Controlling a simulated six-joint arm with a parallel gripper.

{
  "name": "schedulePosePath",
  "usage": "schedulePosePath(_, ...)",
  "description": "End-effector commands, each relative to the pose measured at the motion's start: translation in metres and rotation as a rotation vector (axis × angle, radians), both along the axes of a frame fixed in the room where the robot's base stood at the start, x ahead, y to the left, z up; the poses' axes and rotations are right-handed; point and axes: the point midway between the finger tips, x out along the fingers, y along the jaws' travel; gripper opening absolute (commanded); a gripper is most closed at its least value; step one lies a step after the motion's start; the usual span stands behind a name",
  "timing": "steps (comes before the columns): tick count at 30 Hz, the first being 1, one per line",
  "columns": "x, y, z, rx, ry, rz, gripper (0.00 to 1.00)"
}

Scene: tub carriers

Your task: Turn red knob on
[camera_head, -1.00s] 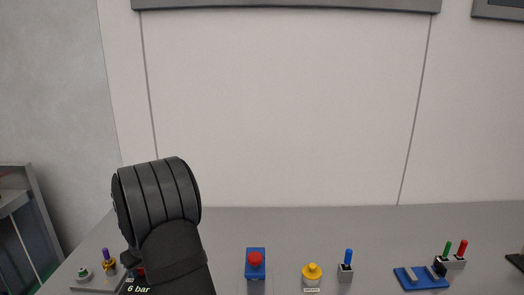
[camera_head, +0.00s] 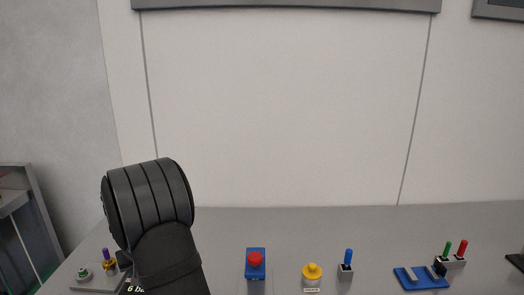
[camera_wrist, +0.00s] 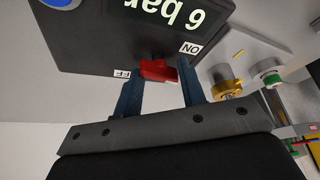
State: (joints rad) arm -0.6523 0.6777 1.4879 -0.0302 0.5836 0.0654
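The red knob (camera_wrist: 158,70) is on the face of a black box (camera_wrist: 100,38) with a "6 bar" display, seen upside down in the wrist view. An "ON" label (camera_wrist: 190,48) is to the knob's right and a partly hidden "OFF" label (camera_wrist: 122,73) to its left. My gripper (camera_wrist: 160,75) is open, with one blue finger on each side of the knob. Gaps seem to show between fingers and knob; I cannot tell whether either touches. In the head view my arm hides the knob and most of the box (camera_head: 132,289).
Beside the box are a brass part with a purple top (camera_head: 108,262) and a green button (camera_head: 84,272). To the right stand a red button on a blue base (camera_head: 255,262), a yellow knob (camera_head: 312,272) and a blue-handled switch (camera_head: 346,264). The back of the table is clear.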

Motion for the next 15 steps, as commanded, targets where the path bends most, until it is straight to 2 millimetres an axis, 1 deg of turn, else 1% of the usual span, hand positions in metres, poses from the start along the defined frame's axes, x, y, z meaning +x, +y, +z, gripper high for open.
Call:
schedulePosePath(11, 0.0, -0.0002, -0.0003, -0.001, 0.001, 0.0, 0.35)
schedulePosePath(15, -0.0014, -0.0061, -0.0008, 0.017, 0.031, -0.04, 0.35)
